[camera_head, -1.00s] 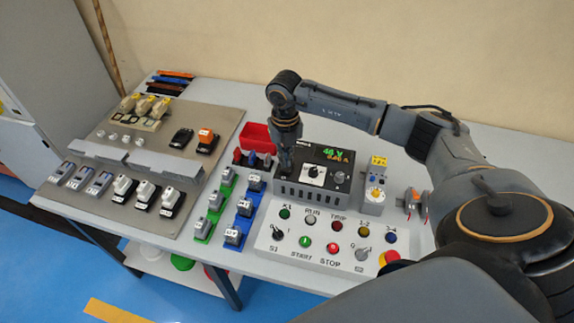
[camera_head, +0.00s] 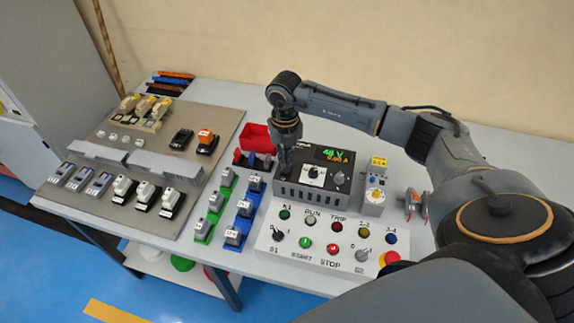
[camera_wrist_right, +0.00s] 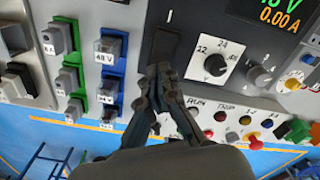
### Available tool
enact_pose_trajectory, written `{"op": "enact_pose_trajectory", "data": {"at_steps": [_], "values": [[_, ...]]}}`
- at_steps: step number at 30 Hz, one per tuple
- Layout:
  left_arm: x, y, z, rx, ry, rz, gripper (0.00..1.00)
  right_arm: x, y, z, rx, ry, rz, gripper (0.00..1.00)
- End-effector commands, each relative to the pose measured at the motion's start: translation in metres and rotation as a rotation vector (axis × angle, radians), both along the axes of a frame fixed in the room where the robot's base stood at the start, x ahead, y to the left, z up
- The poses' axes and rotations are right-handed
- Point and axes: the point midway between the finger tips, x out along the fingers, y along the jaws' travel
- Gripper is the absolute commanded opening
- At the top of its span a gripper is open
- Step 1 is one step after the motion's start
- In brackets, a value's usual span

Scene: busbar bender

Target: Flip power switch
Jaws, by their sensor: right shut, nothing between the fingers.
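The power supply (camera_head: 312,192) is a dark grey box with a lit display (camera_head: 335,155) reading 48 V and 0.00 A. In the right wrist view its front shows a black rocker switch (camera_wrist_right: 166,46) left of a white dial (camera_wrist_right: 214,65). My right gripper (camera_head: 285,168) points down at the left part of this front. In the wrist view its fingertips (camera_wrist_right: 162,72) are together and empty, at the lower end of the switch. I cannot tell whether they touch it, or which side of the switch is pressed. My left gripper is out of view.
A white control panel (camera_head: 275,250) with lamps, knobs and buttons lies in front of the supply. Blue (camera_head: 237,222) and green (camera_head: 216,215) rails with grey blocks stand to its left. A red bin (camera_head: 257,138) is behind. A small white device (camera_head: 373,200) stands right.

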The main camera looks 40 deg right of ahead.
Motion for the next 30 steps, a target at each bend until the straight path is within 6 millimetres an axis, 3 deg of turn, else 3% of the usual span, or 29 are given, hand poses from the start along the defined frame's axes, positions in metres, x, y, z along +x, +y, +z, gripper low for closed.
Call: {"op": "enact_pose_trajectory", "data": {"at_steps": [30], "values": [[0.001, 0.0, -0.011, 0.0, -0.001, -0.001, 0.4, 0.0, 0.0, -0.014, 0.0, 0.0, 0.0, 0.0]]}}
